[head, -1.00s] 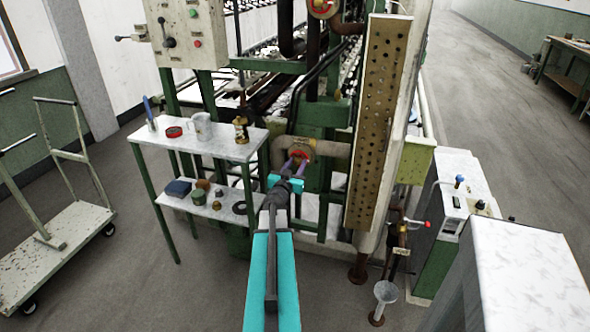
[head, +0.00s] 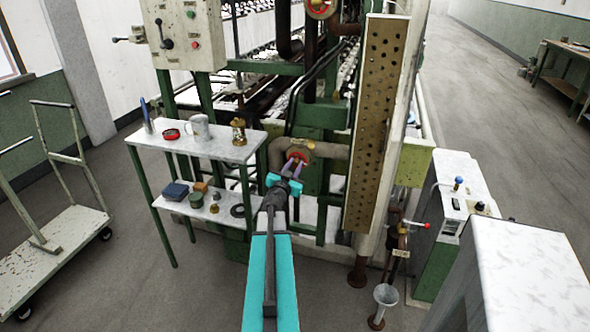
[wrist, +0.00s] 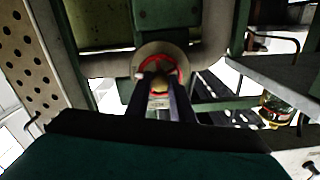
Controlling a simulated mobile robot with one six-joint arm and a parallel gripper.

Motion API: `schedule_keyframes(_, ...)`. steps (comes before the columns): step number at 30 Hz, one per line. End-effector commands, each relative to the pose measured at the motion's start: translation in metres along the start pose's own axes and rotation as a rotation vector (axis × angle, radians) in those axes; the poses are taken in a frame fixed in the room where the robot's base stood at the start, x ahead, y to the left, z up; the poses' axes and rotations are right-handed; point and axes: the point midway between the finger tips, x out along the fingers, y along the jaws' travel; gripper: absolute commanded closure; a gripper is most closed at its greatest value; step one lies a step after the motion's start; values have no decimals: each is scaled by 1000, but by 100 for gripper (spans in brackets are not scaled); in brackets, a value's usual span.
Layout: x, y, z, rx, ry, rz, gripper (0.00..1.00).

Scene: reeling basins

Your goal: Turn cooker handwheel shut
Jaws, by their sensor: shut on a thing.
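The exact contact of the fingertips on the rim is too small to tell.
A shelf stand (head: 215,147) with a mug (head: 199,128) and a brass item (head: 239,132) stands left of my arm. A perforated plate (head: 377,120) rises close on the right. Another red wheel (head: 321,8) sits higher up. A trolley (head: 48,245) stands at far left.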

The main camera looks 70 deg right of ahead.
Motion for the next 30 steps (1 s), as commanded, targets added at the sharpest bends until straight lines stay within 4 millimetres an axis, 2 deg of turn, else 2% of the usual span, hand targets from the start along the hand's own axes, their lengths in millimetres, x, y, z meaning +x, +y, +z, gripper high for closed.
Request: schedule_keyframes(30, 0, 1, 3, 922, 2, 0, 100)
